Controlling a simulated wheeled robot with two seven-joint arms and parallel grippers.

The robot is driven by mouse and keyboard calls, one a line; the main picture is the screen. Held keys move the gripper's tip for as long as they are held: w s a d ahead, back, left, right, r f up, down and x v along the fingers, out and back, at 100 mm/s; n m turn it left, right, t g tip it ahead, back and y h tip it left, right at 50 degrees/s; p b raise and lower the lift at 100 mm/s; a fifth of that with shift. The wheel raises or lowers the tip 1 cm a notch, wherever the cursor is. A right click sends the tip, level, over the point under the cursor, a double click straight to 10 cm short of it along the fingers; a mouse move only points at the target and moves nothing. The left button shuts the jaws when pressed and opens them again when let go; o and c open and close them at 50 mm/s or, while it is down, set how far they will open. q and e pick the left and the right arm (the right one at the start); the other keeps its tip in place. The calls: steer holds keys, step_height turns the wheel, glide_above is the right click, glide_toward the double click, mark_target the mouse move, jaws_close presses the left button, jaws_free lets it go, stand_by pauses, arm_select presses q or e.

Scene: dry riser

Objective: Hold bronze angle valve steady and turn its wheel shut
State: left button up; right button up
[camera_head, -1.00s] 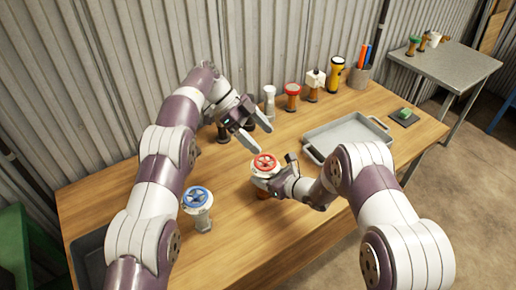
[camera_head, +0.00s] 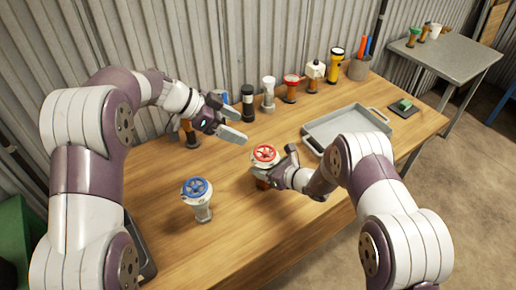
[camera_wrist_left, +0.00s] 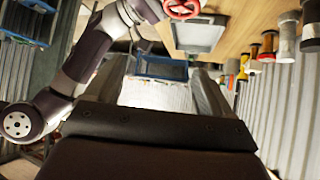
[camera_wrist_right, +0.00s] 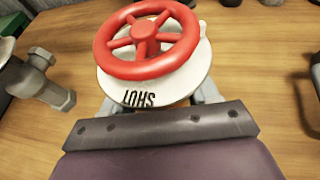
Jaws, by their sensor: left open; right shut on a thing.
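The bronze angle valve has a red spoked wheel (camera_head: 265,153), a white collar and a brown body (camera_head: 262,183). It stands upright mid-table. My right gripper (camera_head: 275,176) is shut on its body below the collar. In the right wrist view the red wheel (camera_wrist_right: 146,32) sits above the white collar (camera_wrist_right: 190,80), which carries the word SHUT, upside down.
A blue-wheeled valve (camera_head: 197,190) stands front left. Along the back are a black-topped item (camera_head: 248,100), a pale valve (camera_head: 268,92), another red-topped valve (camera_head: 291,88) and a yellow torch (camera_head: 335,65). A grey tray (camera_head: 318,131) lies to the right. Table between the two nearer valves is clear.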

mark_target(262, 152)
arm_select(q)
steer(key=shift+n+t+y, duration=0.7)
steer(key=shift+n, duration=0.2)
steer(key=w+d+f, duration=0.1)
steer(key=d+f, duration=0.1)
steer(key=f, duration=0.2)
steer(key=w+d+f, duration=0.1)
steer(key=d+f, duration=0.1)
steer(key=f, duration=0.2)
steer(key=w+d+f, duration=0.2)
steer(key=f, duration=0.3)
steer(key=shift+s, duration=0.1)
steer(key=c, duration=0.8)
